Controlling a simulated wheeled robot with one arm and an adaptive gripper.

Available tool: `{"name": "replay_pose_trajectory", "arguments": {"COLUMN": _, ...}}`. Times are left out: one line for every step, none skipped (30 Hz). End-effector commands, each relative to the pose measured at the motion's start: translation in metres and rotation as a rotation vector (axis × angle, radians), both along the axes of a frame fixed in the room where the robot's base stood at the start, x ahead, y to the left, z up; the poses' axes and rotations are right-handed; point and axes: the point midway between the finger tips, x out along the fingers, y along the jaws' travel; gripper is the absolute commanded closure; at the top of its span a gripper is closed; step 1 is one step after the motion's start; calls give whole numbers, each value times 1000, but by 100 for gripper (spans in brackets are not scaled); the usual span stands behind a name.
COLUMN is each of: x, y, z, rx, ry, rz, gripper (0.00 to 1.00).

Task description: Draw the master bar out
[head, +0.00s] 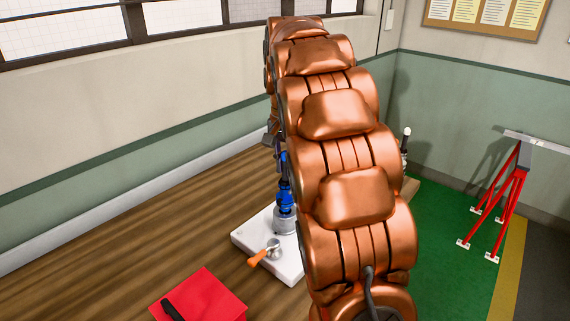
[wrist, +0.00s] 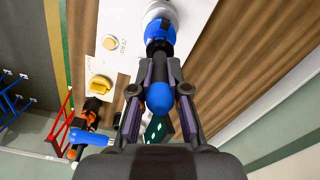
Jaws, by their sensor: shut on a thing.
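My gripper (wrist: 160,88) is shut on a blue round-ended piece (wrist: 160,98), which I take to be the master bar, with one finger on each side. Beyond the fingertips is a blue collar (wrist: 159,28) at a silver round base. In the head view a blue upright part (head: 284,192) stands in a grey round socket (head: 285,220) on a white plate (head: 262,235). My copper-coloured arm hides most of my gripper and the plate's right side there. I cannot tell how deep the bar sits in the socket.
An orange-handled lever (head: 258,257) is on the plate's front. A red box (head: 215,295) with a black item on top is at front left. Red stands (head: 500,200) are at the right.

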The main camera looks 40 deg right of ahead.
Motion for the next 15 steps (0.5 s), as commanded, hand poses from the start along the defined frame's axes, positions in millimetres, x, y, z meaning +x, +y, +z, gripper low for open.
{"name": "replay_pose_trajectory", "arguments": {"x": 0, "y": 0, "z": 2, "rx": -1, "ry": -2, "rz": 0, "gripper": 100}}
{"name": "replay_pose_trajectory", "arguments": {"x": 0, "y": 0, "z": 3, "rx": -1, "ry": -2, "rz": 0, "gripper": 100}}
{"name": "replay_pose_trajectory", "arguments": {"x": 0, "y": 0, "z": 5, "rx": 0, "ry": -1, "rz": 0, "gripper": 100}}
{"name": "replay_pose_trajectory", "arguments": {"x": 0, "y": 0, "z": 6, "rx": 0, "ry": -1, "rz": 0, "gripper": 100}}
{"name": "replay_pose_trajectory", "arguments": {"x": 0, "y": 0, "z": 6, "rx": 0, "ry": -1, "rz": 0, "gripper": 100}}
{"name": "replay_pose_trajectory", "arguments": {"x": 0, "y": 0, "z": 8, "rx": 0, "ry": -1, "rz": 0, "gripper": 100}}
{"name": "replay_pose_trajectory", "arguments": {"x": 0, "y": 0, "z": 9, "rx": 0, "ry": -1, "rz": 0, "gripper": 100}}
{"name": "replay_pose_trajectory", "arguments": {"x": 0, "y": 0, "z": 10, "rx": 0, "ry": -1, "rz": 0, "gripper": 100}}
{"name": "replay_pose_trajectory", "arguments": {"x": 0, "y": 0, "z": 11, "rx": 0, "ry": -1, "rz": 0, "gripper": 100}}
{"name": "replay_pose_trajectory", "arguments": {"x": 0, "y": 0, "z": 12, "rx": 0, "ry": -1, "rz": 0, "gripper": 100}}
{"name": "replay_pose_trajectory", "arguments": {"x": 0, "y": 0, "z": 13, "rx": 0, "ry": -1, "rz": 0, "gripper": 100}}
{"name": "replay_pose_trajectory", "arguments": {"x": 0, "y": 0, "z": 14, "rx": 0, "ry": -1, "rz": 0, "gripper": 100}}
{"name": "replay_pose_trajectory", "arguments": {"x": 0, "y": 0, "z": 15, "rx": 0, "ry": -1, "rz": 0, "gripper": 100}}
{"name": "replay_pose_trajectory", "arguments": {"x": 0, "y": 0, "z": 16, "rx": 0, "ry": -1, "rz": 0, "gripper": 100}}
{"name": "replay_pose_trajectory", "arguments": {"x": 0, "y": 0, "z": 17, "rx": -1, "ry": -2, "rz": 0, "gripper": 100}}
